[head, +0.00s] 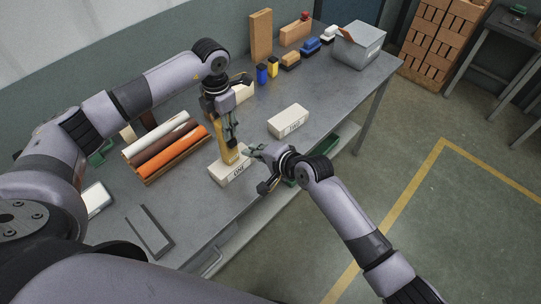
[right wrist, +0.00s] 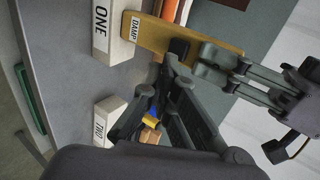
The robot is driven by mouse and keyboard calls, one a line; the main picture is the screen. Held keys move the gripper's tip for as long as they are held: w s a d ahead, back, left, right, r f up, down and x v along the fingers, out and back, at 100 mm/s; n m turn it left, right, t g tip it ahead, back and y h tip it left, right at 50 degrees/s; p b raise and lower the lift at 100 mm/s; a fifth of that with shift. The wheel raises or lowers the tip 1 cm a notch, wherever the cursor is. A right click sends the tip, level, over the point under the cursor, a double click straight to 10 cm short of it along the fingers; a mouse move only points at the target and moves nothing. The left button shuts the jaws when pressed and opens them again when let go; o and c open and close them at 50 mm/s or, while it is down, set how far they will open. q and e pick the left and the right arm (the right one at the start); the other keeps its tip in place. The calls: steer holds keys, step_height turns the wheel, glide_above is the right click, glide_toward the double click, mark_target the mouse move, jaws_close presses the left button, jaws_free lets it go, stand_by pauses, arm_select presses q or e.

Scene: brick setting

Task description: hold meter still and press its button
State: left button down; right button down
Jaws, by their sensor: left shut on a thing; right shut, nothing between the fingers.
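The yellow meter (head: 227,154), labelled DAMP, stands on or against the white block marked ONE (head: 232,174). It also shows in the right wrist view (right wrist: 205,36), beside block ONE (right wrist: 117,45). My left gripper (head: 230,143) is shut on the meter from above; its fingers show in the right wrist view (right wrist: 208,68). My right gripper (head: 254,150) is shut and empty, its tips close beside the meter. In the right wrist view its tips (right wrist: 171,66) lie at a dark patch on the meter's face. I cannot tell whether they touch, or whether that patch is the button.
A white block marked TWO (head: 288,121) lies to the right. White, brown and orange rolls (head: 172,150) lie left of the meter. A grey bin (head: 358,46), bricks and small coloured items stand farther back. Bare table lies around block TWO.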

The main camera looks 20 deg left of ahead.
arm_select(q)
steer(key=shift+f, duration=0.1)
arm_select(e)
steer(key=v, duration=0.8)
steer(key=shift+s+d, duration=0.1)
arm_select(q)
steer(key=c, duration=1.2)
jaws_free()
steer(key=shift+w, duration=0.1)
steer(key=shift+o, duration=0.6)
